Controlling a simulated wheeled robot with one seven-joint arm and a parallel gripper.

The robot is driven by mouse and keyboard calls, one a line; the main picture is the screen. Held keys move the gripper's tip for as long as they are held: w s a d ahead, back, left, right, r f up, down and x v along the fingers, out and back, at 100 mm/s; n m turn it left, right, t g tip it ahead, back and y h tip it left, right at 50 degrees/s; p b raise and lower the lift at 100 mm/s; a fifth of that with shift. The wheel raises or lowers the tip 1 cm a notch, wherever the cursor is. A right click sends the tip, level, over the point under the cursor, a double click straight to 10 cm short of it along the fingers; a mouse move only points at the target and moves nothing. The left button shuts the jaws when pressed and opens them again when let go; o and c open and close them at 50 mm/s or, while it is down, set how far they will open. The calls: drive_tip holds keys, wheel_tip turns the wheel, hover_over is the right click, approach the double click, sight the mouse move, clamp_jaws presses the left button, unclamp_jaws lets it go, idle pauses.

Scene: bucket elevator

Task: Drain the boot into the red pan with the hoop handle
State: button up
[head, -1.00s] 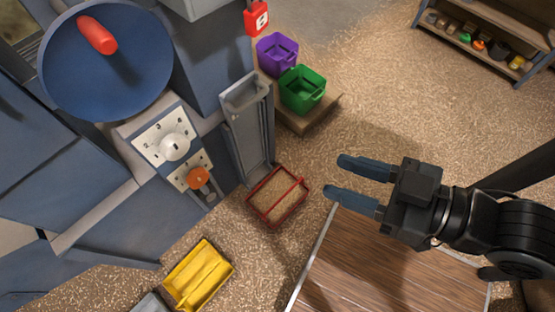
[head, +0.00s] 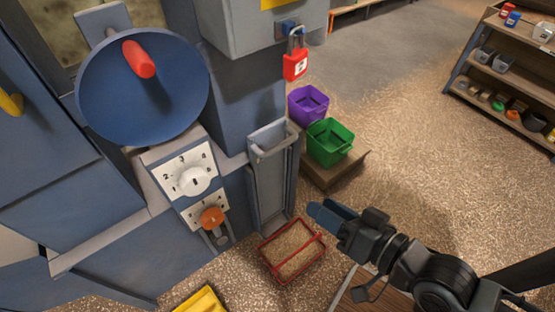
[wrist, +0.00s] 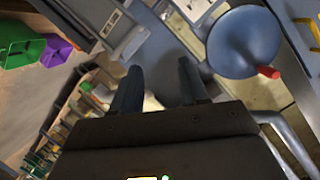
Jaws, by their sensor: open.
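The red pan (head: 270,262) with a hoop handle across it sits on the floor below the grey chute (head: 270,180) on the machine's side. Grain-coloured material shows inside the pan, much like the floor around it. The machine's boot has a numbered dial plate (head: 173,176) with a white knob (head: 195,180). Below it is an orange knob (head: 212,217) on a slotted plate. My gripper (head: 330,212) is open and empty, above the floor to the right of the pan and chute. In the wrist view its two fingers (wrist: 158,85) stand apart with nothing between them.
A blue wheel (head: 110,100) with a red handle (head: 138,60) is at upper left. A red padlock (head: 295,66) hangs above a purple bin (head: 308,118) and a green bin (head: 330,155). A yellow pan (head: 202,300) is at the bottom. Shelves (head: 500,85) stand far right.

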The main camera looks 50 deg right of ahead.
drive_tip(key=w+d+f+m+h+b, duration=0.1)
drive_tip(key=w+d+f+m+b, duration=0.2)
drive_tip(key=w+d+f+m, duration=0.5)
drive_tip(key=m+b, duration=0.2)
drive_tip(key=m, duration=0.2)
approach(277, 151)
drive_tip(key=w, duration=0.3)
drive_tip(key=shift+w+d+f+h, duration=0.3)
drive_tip(key=shift+w+d+f, duration=0.15)
drive_tip(key=shift+f, duration=0.1)
drive_tip(key=shift+x, duration=3.35)
drive_tip(key=shift+c, duration=0.3)
clamp_jaws()
